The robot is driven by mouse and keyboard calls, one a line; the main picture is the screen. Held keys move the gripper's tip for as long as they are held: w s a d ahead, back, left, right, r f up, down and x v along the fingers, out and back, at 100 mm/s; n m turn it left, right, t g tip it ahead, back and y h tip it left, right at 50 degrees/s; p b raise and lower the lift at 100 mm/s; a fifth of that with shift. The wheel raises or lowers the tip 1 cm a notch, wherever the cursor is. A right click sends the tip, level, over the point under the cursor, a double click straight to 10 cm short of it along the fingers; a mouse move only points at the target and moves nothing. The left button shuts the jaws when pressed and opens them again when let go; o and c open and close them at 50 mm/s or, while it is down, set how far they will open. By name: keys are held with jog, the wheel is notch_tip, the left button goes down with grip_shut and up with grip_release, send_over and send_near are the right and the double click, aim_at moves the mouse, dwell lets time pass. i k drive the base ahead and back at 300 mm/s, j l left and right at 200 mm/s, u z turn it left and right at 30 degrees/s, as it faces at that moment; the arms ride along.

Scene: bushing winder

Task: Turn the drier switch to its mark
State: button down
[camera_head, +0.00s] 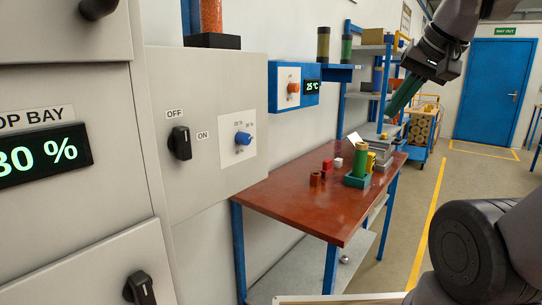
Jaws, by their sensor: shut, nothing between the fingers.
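A grey wall panel (200,85) carries a black rotary switch (180,143) between the labels OFF and ON. Its handle stands about upright, nearer the OFF label. A blue knob (243,138) on a white plate with small marks sits to its right. Farther right, a blue box (315,98) bears an orange knob (293,88) and a display reading 25 °C. No label readable here says which control is the drier's. My gripper (393,111) is at upper right, pointing down-left with its teal fingers shut and empty, well away from all the knobs.
A red-brown table (285,205) stands below the panel. On it are small red blocks (327,164) and a green holder (357,181) with a cylinder. Shelves (365,50) and a blue cart (418,150) stand behind. Floor at right is open towards a blue door (490,85).

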aim_at(178, 141)
jog(key=k+u, duration=0.1)
jog(key=u, duration=1.15)
jog(key=k+j+u, duration=0.25)
jog(key=k+u, duration=0.15)
jog(key=k, duration=0.1)
